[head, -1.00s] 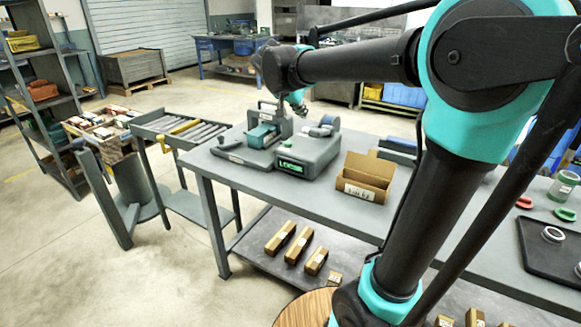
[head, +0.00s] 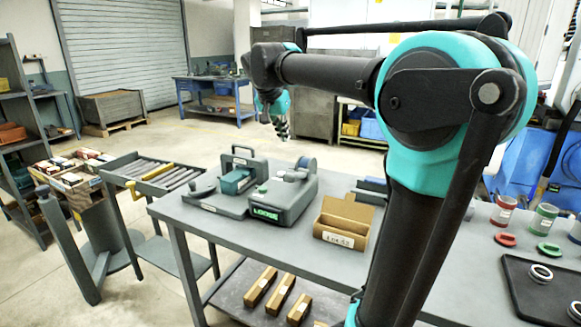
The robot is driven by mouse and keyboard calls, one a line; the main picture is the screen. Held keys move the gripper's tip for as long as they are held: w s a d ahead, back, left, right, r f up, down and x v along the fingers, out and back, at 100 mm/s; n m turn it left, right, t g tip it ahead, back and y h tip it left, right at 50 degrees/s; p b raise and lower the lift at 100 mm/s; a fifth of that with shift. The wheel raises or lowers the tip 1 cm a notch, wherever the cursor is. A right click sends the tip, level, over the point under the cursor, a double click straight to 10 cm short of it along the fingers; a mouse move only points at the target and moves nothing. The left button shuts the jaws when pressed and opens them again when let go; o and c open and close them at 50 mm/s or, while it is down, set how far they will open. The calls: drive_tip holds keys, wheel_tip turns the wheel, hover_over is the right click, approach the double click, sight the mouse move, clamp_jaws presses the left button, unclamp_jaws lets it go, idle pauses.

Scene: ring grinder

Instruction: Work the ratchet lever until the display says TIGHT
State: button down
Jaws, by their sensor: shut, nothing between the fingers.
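The grey machine (head: 292,203) stands on the workbench, and its green display (head: 265,214) reads LOOSE. To its left is a grey fixture with a teal block (head: 237,181) and an upright handle frame (head: 250,161). A dark lever-like part (head: 203,187) sits at the fixture's left end; I cannot tell for sure that it is the ratchet lever. My gripper (head: 282,133) is shut and empty. It hangs in the air above and behind the machine, apart from it, in the head view.
An open cardboard box (head: 342,222) stands right of the machine on the workbench (head: 190,218). A roller stand (head: 160,172) is to the left. Red and green rings, jars and a black tray (head: 525,300) are at the right. My arm hides part of the bench.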

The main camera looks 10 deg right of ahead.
drive_tip(key=shift+f, duration=0.1)
hover_over(288, 181)
drive_tip(key=w+d, duration=0.1)
drive_tip(key=w, duration=0.1)
wheel_tip(288, 181, down, 8)
drive_tip(key=shift+s+d+f, duration=0.1)
drive_tip(key=shift+s+f, duration=0.05)
drive_tip(key=f, duration=0.3)
drive_tip(key=shift+s+a+f, duration=0.1)
drive_tip(key=shift+s+a, duration=0.1)
drive_tip(key=shift+s, duration=0.05)
drive_tip(key=shift+s+a+f, duration=0.1)
drive_tip(key=shift+f, duration=0.4)
drive_tip(key=shift+f, duration=0.1)
drive_tip(key=f+t, duration=0.1)
drive_tip(key=s+a+f+t+h, duration=0.1)
drive_tip(key=shift+s+f, duration=0.15)
drive_tip(key=shift+f, duration=0.25)
drive_tip(key=shift+s+a+f+h, duration=0.1)
drive_tip(key=shift+s+f+h, duration=0.15)
drive_tip(key=shift+f, duration=0.4)
drive_tip(key=shift+s+f, duration=0.1)
drive_tip(key=shift+f, duration=0.2)
